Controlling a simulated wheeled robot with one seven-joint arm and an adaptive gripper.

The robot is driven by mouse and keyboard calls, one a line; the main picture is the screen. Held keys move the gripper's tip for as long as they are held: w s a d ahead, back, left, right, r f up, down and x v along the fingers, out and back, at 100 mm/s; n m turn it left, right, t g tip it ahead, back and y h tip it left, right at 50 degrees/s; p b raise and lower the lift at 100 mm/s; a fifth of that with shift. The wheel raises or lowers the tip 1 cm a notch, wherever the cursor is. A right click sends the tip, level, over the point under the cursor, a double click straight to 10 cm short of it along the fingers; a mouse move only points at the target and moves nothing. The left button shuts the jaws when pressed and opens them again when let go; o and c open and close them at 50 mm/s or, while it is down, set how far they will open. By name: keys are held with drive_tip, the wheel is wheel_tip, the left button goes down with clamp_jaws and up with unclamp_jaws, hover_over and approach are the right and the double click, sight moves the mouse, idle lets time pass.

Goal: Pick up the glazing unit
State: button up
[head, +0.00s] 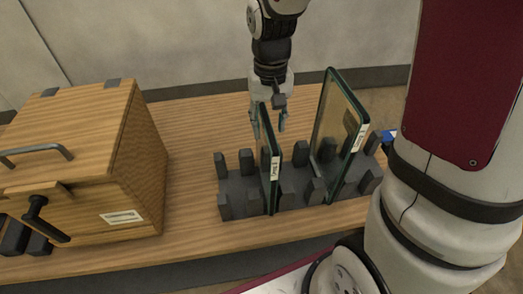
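Two glass panes with dark edges and small white labels stand upright in a dark grey slotted rack (238,190) on the wooden table. The left glazing unit (268,165) is seen nearly edge-on. The right glazing unit (336,118) shows more of its face and leans slightly in view. My gripper (269,122) points down at the top of the left unit, with its fingers apart, one on each side of that unit's upper edge. I cannot tell whether the fingers touch the glass.
A wooden box (85,160) with a metal handle on its lid and a black latch on its front stands at the left. A small blue item (389,136) shows at the right, partly hidden by my arm. The table (190,150) is clear between box and rack.

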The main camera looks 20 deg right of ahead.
sight(265, 159)
drive_tip(key=shift+a+f+p, duration=0.15)
drive_tip(key=shift+a+f, duration=0.05)
drive_tip(key=shift+f, duration=1.2)
drive_tip(key=shift+a+f+p, duration=0.15)
drive_tip(key=shift+a+f, duration=0.05)
drive_tip(key=shift+f, duration=1.2)
clamp_jaws()
